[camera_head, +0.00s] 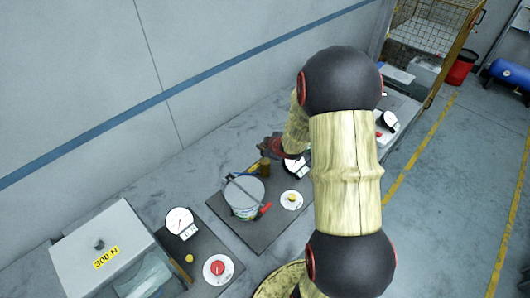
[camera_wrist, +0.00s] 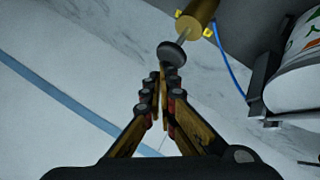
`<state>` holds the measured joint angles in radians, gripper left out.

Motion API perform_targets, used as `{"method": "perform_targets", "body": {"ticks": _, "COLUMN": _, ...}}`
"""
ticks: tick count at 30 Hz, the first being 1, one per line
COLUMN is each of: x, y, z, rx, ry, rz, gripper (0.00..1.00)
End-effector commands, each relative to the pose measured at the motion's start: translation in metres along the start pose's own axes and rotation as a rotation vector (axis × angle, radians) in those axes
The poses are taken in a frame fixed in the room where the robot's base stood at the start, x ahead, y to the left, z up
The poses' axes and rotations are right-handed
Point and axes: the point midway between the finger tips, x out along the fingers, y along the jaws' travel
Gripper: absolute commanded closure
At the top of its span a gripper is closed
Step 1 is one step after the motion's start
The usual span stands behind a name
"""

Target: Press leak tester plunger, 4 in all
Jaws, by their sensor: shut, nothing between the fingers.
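In the wrist view a brass cylinder (camera_wrist: 198,14) carries a thin metal rod ending in a dark round knob (camera_wrist: 172,53), which looks like the tester's plunger. My gripper (camera_wrist: 164,76) is shut and empty. Its fingertips are right at the knob's near edge; I cannot tell whether they touch it. In the head view the brass cylinder (camera_head: 265,168) stands at the back of a dark plate (camera_head: 239,232), beside a round grey-topped container (camera_head: 245,191). My arm covers part of this area, and the knob cannot be made out there.
On the same plate are a dial gauge (camera_head: 295,167) and a yellow button on a white disc (camera_head: 291,199). A second station has a gauge (camera_head: 179,221) and a red button (camera_head: 217,267). A box marked 300 N (camera_head: 103,245) stands left. The wall runs behind the bench.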

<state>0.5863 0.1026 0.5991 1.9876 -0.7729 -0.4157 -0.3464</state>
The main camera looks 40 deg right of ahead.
Motion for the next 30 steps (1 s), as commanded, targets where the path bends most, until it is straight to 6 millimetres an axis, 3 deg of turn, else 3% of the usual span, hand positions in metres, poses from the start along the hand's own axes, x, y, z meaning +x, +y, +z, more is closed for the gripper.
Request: {"method": "perform_targets", "body": {"ticks": 30, "x": 0.0068, "y": -0.0052, "z": 0.0051, "rx": 0.000, "ry": -0.001, "rz": -0.001, "gripper": 1.00}}
